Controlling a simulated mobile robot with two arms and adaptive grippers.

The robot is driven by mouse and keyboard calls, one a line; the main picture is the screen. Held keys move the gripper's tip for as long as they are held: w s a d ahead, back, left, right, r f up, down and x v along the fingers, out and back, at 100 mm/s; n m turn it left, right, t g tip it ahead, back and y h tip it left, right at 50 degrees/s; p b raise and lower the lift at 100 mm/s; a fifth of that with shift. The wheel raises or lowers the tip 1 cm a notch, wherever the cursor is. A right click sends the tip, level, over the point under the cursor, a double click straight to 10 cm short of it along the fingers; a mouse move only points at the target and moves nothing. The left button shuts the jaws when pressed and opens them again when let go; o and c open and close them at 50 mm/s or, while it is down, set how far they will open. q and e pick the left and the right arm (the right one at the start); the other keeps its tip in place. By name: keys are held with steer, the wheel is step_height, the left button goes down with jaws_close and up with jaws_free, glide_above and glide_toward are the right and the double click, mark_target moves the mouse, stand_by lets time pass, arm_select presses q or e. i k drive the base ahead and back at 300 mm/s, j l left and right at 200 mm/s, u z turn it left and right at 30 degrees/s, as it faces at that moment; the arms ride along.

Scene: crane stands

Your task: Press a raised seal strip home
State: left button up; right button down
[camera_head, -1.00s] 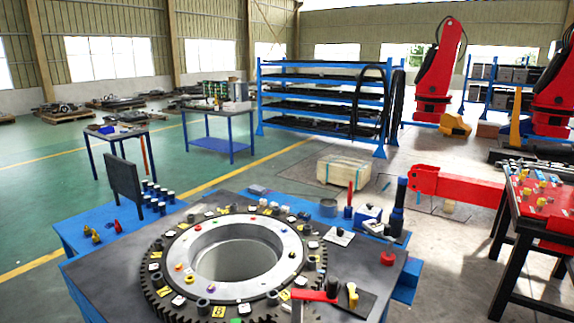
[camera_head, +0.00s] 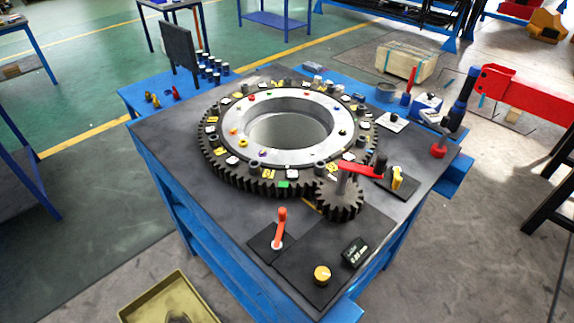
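A large toothed ring (camera_head: 226,176) with a silver inner ring (camera_head: 256,110) lies flat on the dark top of a blue bench. Coloured tags and small plugs sit around the ring. I cannot make out a raised seal strip on it at this size. A small pinion gear (camera_head: 338,201) with a red crank handle (camera_head: 360,169) meets the ring's front right. Neither of my grippers is in view.
Front plates hold an orange lever (camera_head: 280,228), a yellow knob (camera_head: 322,275) and a black gauge box (camera_head: 354,252). An olive tray (camera_head: 168,304) is lower left. The bench's left front top is clear.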

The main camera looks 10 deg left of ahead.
mark_target(335, 155)
steer(key=u, duration=0.55)
steer(key=i+l+u, duration=0.1)
steer(key=l+u, duration=0.3)
steer(key=l, duration=0.2)
steer(key=l+u, duration=0.45)
steer(key=l, duration=0.15)
steer(key=l+u, duration=0.4)
steer(key=l, duration=0.2)
steer(key=k, duration=0.05)
